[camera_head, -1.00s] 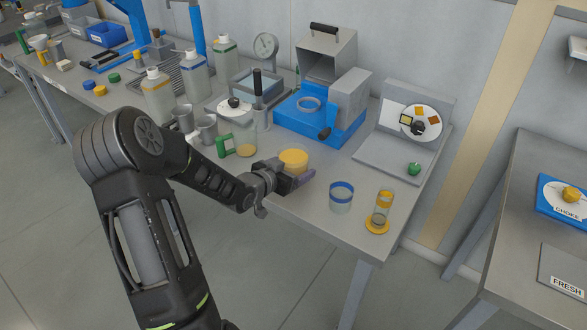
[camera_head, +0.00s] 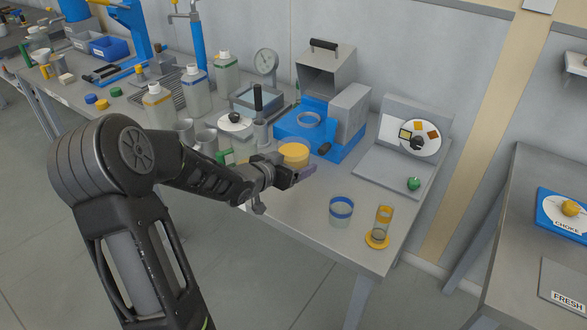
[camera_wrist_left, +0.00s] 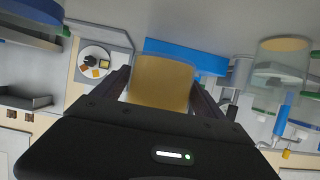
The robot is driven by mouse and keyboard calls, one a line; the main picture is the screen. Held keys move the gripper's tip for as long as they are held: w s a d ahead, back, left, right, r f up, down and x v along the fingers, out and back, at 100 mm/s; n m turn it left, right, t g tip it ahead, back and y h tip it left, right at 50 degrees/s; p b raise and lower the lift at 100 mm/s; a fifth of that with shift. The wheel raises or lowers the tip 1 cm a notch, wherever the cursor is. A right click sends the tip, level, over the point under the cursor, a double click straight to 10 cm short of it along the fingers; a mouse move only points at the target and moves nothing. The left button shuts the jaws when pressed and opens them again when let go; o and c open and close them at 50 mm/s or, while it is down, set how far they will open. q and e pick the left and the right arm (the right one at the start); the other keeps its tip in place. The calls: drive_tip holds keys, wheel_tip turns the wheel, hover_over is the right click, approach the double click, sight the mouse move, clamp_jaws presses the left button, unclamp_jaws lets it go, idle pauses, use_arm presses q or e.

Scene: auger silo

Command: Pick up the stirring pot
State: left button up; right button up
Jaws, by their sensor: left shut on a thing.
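The stirring pot (camera_head: 293,153) is a squat yellow-orange cup, upright, held by my left gripper (camera_head: 294,173) a little above the grey bench. The left gripper's jaws are shut on its sides. In the left wrist view the pot (camera_wrist_left: 160,82) fills the space between the two dark fingers (camera_wrist_left: 160,95). Its lower part is partly hidden by the gripper in the head view. My right gripper is not in view.
A blue-banded cup (camera_head: 341,210) and an amber tube on a yellow foot (camera_head: 381,225) stand right of the pot. A blue machine (camera_head: 308,128) stands behind it. Bench (camera_head: 300,225) in front is clear.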

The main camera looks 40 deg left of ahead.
use_arm(q)
drive_tip(key=shift+r, duration=1.15)
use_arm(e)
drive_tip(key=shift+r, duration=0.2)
use_arm(q)
drive_tip(key=shift+d, duration=0.1)
